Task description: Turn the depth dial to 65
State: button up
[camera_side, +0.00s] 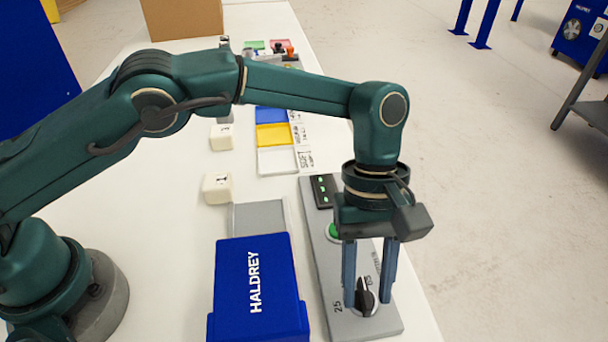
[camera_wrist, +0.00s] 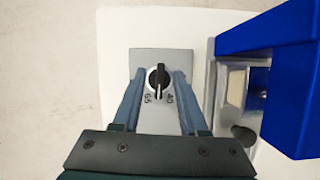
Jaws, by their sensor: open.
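The depth dial (camera_side: 366,298) is a black knob on a pale round base, near the front end of the grey control panel (camera_side: 335,284). It also shows in the wrist view (camera_wrist: 158,78), with 65 and 40 printed below it. The knob's long axis runs roughly up and down there; I cannot tell its exact reading. My gripper (camera_side: 368,304) points down over the dial, one blue finger on each side. In the wrist view the fingers of my gripper (camera_wrist: 158,74) are open, with gaps visible between them and the knob.
A blue HALDREY press (camera_side: 257,285) stands left of the panel. A green button (camera_side: 334,232) and a dark display (camera_side: 323,191) lie farther back on the panel. White numbered cubes (camera_side: 217,188) and coloured trays (camera_side: 273,135) lie behind. The table's right edge is close to the panel.

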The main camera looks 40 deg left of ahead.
jog(key=shift+s+f, duration=0.15)
jog(key=shift+f, duration=0.25)
grip_shut()
jog(key=shift+d, duration=0.1)
jog(key=shift+m+g+y, duration=0.3)
jog(key=shift+m, duration=0.7)
jog(key=shift+r+m, duration=0.1)
jog(key=shift+m, duration=0.3)
